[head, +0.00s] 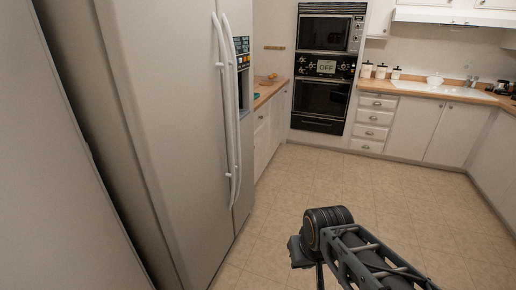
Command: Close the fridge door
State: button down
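The fridge (170,120) is a tall, pale, two-door unit filling the left of the head view. Its near door is wide and plain; the narrower far door (243,130) has a dispenser panel. Two long white handles (229,110) stand side by side where the doors meet. A dark narrow gap (88,150) runs between the near door's left edge and the grey surface (45,190) at far left. I cannot tell for sure how far the door stands open. My arm reaches in from the bottom right, apart from the fridge; its gripper fingers are not visible.
Tiled floor (330,180) is clear between the fridge and the cabinets. Black wall ovens (324,97) stand at the back, with an OFF sign. White drawers (372,122) and a counter with a sink (440,90) and canisters (381,71) run along the right.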

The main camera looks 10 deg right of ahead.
aim_at(163, 56)
jog(key=u, duration=0.3)
jog(key=i, duration=0.85)
jog(key=u, duration=0.8)
